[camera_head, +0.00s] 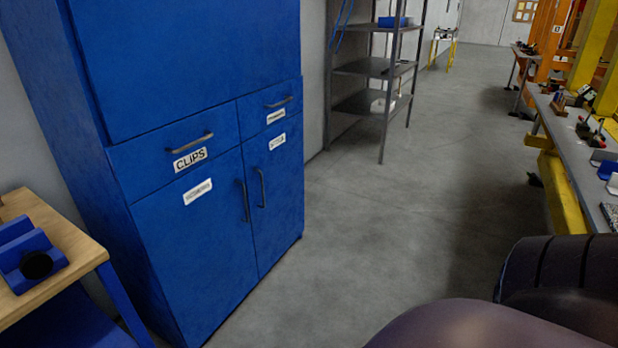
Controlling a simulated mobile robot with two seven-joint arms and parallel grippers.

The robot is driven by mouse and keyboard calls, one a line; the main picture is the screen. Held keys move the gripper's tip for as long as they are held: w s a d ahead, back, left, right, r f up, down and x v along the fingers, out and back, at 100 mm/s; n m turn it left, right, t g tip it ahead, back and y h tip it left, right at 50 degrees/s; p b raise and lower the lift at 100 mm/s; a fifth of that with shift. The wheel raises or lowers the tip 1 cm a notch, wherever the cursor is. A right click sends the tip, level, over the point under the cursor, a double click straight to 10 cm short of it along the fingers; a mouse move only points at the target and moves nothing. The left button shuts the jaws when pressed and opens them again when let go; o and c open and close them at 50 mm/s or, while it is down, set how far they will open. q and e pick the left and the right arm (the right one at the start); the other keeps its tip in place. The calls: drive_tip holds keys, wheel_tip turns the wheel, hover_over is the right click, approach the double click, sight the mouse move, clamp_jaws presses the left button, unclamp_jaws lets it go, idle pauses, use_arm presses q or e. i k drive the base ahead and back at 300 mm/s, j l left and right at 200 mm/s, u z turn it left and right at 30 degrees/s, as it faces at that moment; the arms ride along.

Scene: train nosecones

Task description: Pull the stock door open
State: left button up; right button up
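A tall blue cabinet (185,60) stands at the left. Its lower part has two doors, a left door (190,245) and a right door (278,215), and both look shut. Each has a vertical grey handle near the middle seam, the left handle (245,200) and the right handle (262,188). Both doors carry white labels too small to read. Above them are two shut drawers, the left one (130,155) labelled CLIPS. I cannot tell which door is the stock door. Neither gripper is in view.
A wooden-topped table (75,245) with a blue part (30,255) stands at the lower left, beside the cabinet. A grey shelf rack (372,68) stands beyond it. A workbench (575,150) runs along the right. The grey floor (400,220) between is clear.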

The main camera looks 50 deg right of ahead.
sight(273, 158)
drive_tip(key=l+z, duration=0.1)
drive_tip(key=z, duration=1.25)
drive_tip(key=i+l+u, duration=0.35)
drive_tip(key=i, duration=0.25)
drive_tip(key=i+l+u, duration=0.3)
drive_tip(key=i+l, duration=0.15)
drive_tip(key=i, duration=0.15)
drive_tip(key=i+l+u, duration=0.35)
drive_tip(key=i+l, duration=0.2)
